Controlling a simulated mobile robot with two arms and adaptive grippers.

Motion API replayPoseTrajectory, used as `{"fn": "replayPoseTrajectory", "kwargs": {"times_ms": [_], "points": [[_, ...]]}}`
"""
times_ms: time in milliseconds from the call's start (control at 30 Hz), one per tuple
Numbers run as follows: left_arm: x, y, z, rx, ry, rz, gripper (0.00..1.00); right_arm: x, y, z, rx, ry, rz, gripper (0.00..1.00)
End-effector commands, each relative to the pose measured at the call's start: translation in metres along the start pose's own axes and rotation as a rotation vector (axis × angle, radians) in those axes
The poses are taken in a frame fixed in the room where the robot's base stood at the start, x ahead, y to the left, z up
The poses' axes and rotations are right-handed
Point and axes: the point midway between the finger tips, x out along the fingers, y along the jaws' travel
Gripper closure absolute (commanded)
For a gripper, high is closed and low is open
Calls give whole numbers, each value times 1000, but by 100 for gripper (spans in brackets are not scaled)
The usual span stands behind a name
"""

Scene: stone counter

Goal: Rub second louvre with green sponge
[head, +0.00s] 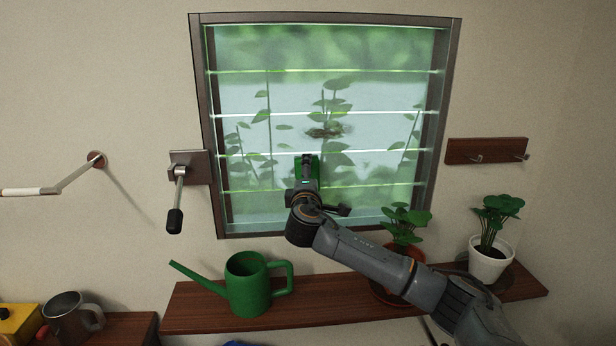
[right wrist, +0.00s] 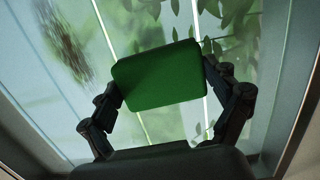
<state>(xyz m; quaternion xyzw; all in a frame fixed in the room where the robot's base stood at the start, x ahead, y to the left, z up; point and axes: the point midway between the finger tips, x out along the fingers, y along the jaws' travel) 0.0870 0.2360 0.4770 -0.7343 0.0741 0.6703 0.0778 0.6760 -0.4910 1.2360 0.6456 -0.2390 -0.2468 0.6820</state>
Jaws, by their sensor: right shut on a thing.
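The louvre window (head: 370,95) is in the wall, its glass slats shut or nearly so, with bright horizontal edges between them. A brown smudge (head: 325,132) marks the glass near mid-height; it also shows at the upper left of the right wrist view (right wrist: 68,48). The green sponge (right wrist: 160,75) is held between the fingers of my right gripper (right wrist: 165,95). In the head view the sponge (head: 315,168) is mostly hidden behind my right gripper (head: 306,172), in front of the lower slats, below the smudge. I cannot tell whether it touches the glass. My left gripper is not in view.
A crank handle (head: 176,205) sticks out left of the window. A green watering can (head: 247,284) and two potted plants (head: 408,222) (head: 490,258) stand on the wooden shelf (head: 330,305) below. A peg rack (head: 487,150) hangs right; a metal mug (head: 70,318) stands lower left.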

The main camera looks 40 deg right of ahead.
Motion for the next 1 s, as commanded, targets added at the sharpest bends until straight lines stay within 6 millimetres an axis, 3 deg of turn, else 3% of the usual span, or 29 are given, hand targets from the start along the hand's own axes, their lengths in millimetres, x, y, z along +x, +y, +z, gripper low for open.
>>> {"fn": "replayPoseTrajectory", "kwargs": {"times_ms": [300,1000], "points": [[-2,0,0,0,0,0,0,-2,1,-26,3,1,-1,37],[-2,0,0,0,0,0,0,-9,3,-66,1,0,0,37]]}}
